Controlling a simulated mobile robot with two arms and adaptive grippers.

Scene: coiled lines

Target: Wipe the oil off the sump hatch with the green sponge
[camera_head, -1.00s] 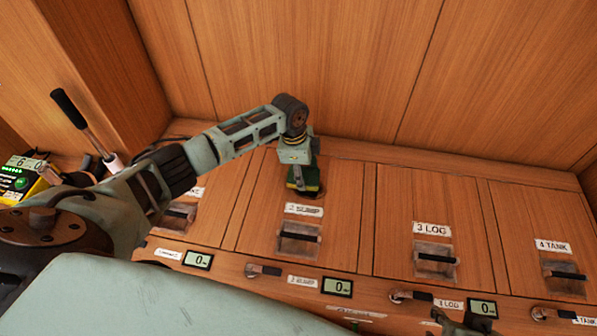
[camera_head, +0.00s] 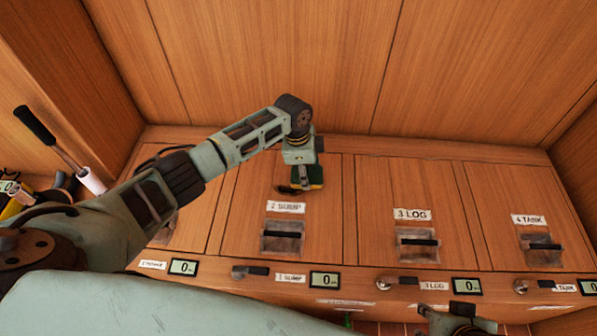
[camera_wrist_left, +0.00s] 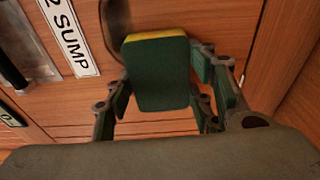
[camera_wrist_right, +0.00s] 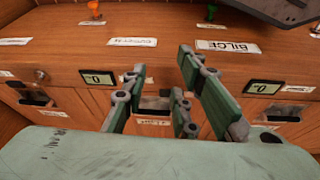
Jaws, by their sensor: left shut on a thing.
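The sump hatch (camera_head: 250,207) is a wooden panel labelled "2 SUMP". My left gripper (camera_head: 303,178) is over its upper right part, shut on the green sponge (camera_wrist_left: 157,78). The sponge is a dark green block with a yellow edge; in the head view it sits low against the hatch, but exact contact is hard to tell. A dark oil patch (camera_wrist_left: 116,22) shows beside the sponge, also in the head view (camera_head: 286,190) just left of it; part may be hidden. My right gripper (camera_wrist_right: 160,78) is open and empty above the front labels.
The log hatch (camera_head: 390,190) and tank hatch (camera_head: 505,200) lie to the right. Latch handles and small displays (camera_head: 325,280) line the front edge. A black-handled lever (camera_head: 40,130) stands at the far left. A wooden wall rises behind.

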